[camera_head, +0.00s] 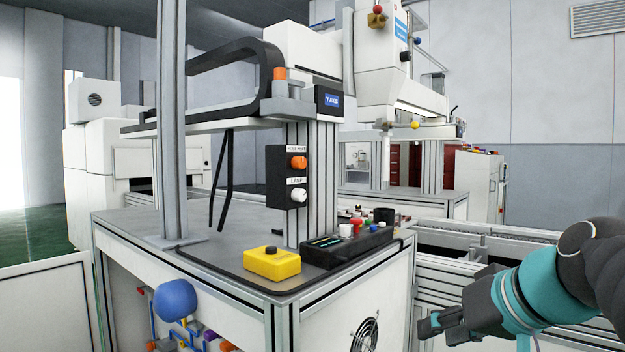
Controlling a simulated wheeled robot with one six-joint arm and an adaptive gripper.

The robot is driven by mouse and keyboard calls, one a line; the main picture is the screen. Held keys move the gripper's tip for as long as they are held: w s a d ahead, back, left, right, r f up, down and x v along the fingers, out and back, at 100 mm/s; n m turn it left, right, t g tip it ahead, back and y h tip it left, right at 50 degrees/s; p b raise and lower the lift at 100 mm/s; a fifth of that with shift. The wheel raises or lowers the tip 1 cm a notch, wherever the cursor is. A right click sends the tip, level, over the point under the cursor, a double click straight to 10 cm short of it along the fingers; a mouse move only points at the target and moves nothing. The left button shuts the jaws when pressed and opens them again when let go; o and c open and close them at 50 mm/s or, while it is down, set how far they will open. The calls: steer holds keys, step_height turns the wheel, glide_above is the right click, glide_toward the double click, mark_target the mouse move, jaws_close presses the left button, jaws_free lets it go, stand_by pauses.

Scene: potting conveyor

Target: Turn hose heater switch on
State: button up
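A black switch box (281,178) is mounted on the upright aluminium profile at the middle of the view. It carries an orange knob (298,162) under a small upper label, which seems to mention a heater but is too small to read surely. A white knob (299,195) sits below it under a second label. My gripper (431,326) is at the lower right, pointing left, below and to the right of the switch box and well apart from it. I see nothing held in it, and the gap between its fingers is not clear.
A yellow button box (272,263) and a black control panel (345,246) with several buttons stand on the cabinet top (215,240) below the switch box. A tall grey post (172,120) stands at left. A conveyor (490,236) runs behind my gripper.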

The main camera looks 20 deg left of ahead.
steer(key=w+a+r+n+y+b, duration=0.4)
steer(key=w+a+r, duration=0.4)
steer(key=r, duration=0.4)
steer(key=n+y, duration=0.4)
steer(key=y, duration=0.2)
glide_toward(303, 163)
steer(key=p+x, duration=0.1)
steer(key=x, duration=0.8)
steer(key=shift+d, duration=0.1)
steer(key=shift+m, duration=0.3)
jaws_close()
